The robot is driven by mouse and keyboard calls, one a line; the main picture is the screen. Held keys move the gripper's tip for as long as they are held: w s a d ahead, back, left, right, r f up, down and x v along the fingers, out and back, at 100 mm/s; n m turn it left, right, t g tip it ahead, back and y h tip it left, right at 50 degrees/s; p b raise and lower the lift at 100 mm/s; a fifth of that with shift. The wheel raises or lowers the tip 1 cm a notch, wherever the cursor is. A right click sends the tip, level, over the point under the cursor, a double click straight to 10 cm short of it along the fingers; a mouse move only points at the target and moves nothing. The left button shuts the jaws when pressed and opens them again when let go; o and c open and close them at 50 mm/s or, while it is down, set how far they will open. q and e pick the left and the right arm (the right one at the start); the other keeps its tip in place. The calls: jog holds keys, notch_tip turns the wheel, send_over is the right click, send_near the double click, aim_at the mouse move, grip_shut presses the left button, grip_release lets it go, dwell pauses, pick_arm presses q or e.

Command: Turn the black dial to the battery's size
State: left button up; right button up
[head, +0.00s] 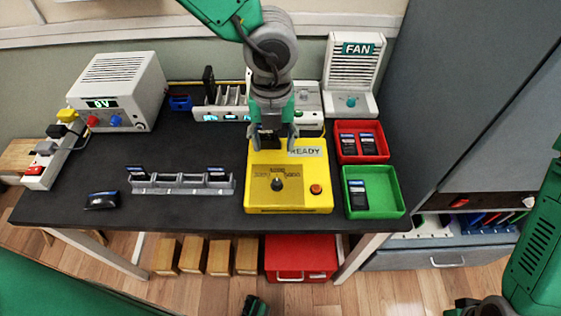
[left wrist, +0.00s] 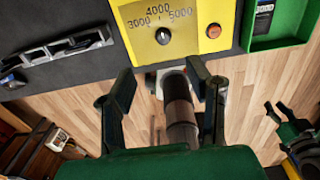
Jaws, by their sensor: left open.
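The black dial (head: 277,184) sits on the front of the yellow tester (head: 322,190), left of an orange button (head: 316,189). In the left wrist view the dial (left wrist: 163,36) has 3000, 4000 and 5000 printed around it; I cannot tell surely which number its pale mark points to. My left gripper (head: 272,134) is open over the back of the tester, apart from the dial, and hides part of its top. In the left wrist view its fingers (left wrist: 160,90) are spread. My right gripper (head: 468,306) shows only in part at the bottom edge. No battery size is readable.
A READY label (head: 306,152) stands behind the dial. Dark labelled slabs lie in the red tray (head: 380,155) and green tray (head: 392,205). A grey rack (head: 180,188) holds two more. A fan (head: 352,80) and power supply (head: 118,85) stand behind. The table between is clear.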

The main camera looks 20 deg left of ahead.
aim_at(278, 181)
pick_arm(q)
jog(key=f, duration=1.2)
jog(key=shift+s+d+f, duration=0.3)
jog(key=shift+s+d, duration=0.05)
jog(key=shift+a+f, duration=0.25)
jog(key=shift+f, duration=0.2)
jog(key=shift+d, duration=0.2)
jog(key=shift+d+r, duration=0.1)
jog(key=shift+d, duration=0.1)
grip_shut()
